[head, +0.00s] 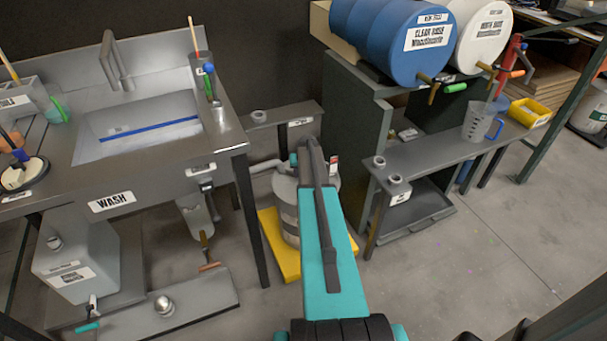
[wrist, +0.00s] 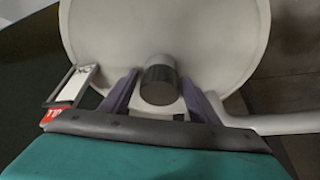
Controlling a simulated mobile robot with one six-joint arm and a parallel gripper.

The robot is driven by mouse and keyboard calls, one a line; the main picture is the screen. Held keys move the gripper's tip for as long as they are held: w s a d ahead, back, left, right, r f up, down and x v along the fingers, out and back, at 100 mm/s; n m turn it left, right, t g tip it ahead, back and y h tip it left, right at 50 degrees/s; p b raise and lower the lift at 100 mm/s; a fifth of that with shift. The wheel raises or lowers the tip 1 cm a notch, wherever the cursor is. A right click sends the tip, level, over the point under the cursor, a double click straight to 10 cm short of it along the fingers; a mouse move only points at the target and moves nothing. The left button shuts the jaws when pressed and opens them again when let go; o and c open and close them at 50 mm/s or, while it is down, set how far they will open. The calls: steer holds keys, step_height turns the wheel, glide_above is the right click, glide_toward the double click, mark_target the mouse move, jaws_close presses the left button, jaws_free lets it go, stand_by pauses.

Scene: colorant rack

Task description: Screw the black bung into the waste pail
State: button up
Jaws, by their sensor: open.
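My gripper (wrist: 160,82) is open, with one purple finger on each side of the bung and gaps visible between. How deep the bung sits cannot be told. In the head view my arm hides the bung and the fingertips.
A yellow tray (head: 280,258) lies under the pail. A pale pipe (wrist: 275,124) runs off the pail's side, and a red and white tag (wrist: 68,98) stands at its edge. The wash sink bench (head: 165,165) is left, a grey shelf (head: 430,155) right. Open floor lies front right.

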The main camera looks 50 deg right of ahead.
steer(key=shift+n+t+y+b, duration=0.25)
steer(key=shift+n+y, duration=0.2)
steer(key=shift+n, duration=1)
steer(key=shift+n+t+y+b, duration=0.15)
steer(key=shift+n+t+y, duration=0.25)
steer(key=shift+n, duration=1.05)
steer(key=shift+a+n+y+b, duration=0.15)
steer(key=shift+n+y+b, duration=0.75)
steer(key=shift+n, duration=1.7)
steer(key=shift+y, duration=0.25)
steer(key=c, duration=1)
steer(key=shift+o, duration=0.2)
steer(key=shift+a, duration=0.1)
